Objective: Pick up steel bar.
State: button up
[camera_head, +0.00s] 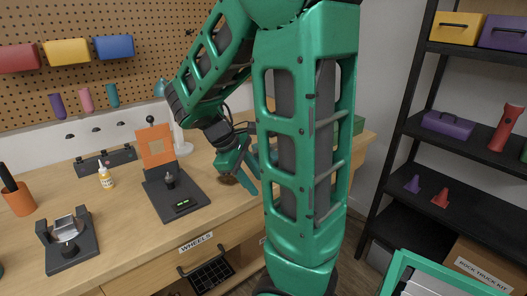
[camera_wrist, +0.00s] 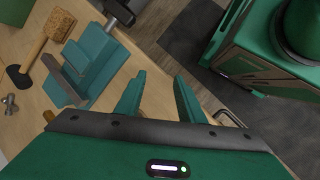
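The fingers are to the right of the vise and strip, over the bench edge and floor. In the head view, my gripper (camera_head: 246,168) is over the bench's right part, and my arm hides much of the area behind it.
On the wooden bench (camera_head: 125,215) stand a black stand with an orange frame (camera_head: 156,147), a grey fixture (camera_head: 68,247), a small bottle (camera_head: 105,178) and an orange cup (camera_head: 19,200). Dark shelves (camera_head: 455,145) stand right.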

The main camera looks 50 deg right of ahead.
jog(key=w+n+h, duration=0.1)
jog(key=w+n, duration=0.1)
jog(key=w+d+r+n+h, duration=0.1)
jog(key=w+n, duration=0.1)
jog(key=w+n+h, duration=0.1)
jog(key=w+h, duration=0.1)
jog(key=shift+w+d+r+n+g, duration=0.15)
jog(key=shift+w+d+n+g, duration=0.15)
jog(key=shift+n+g, duration=0.1)
jog(key=w+a+r+n+h, duration=0.2)
jog(key=w+r+n+h, duration=0.2)
jog(key=w+n, duration=0.2)
send_near(252, 153)
jog(key=d+f, duration=0.1)
jog(key=d, duration=0.1)
jog(key=shift+s+d+f+h, duration=0.2)
jog(key=shift+d+f+h, duration=0.1)
jog(key=shift+d+f, duration=0.05)
jog(key=shift+x, duration=2.6)
jog(key=shift+s, duration=0.15)
grip_shut()
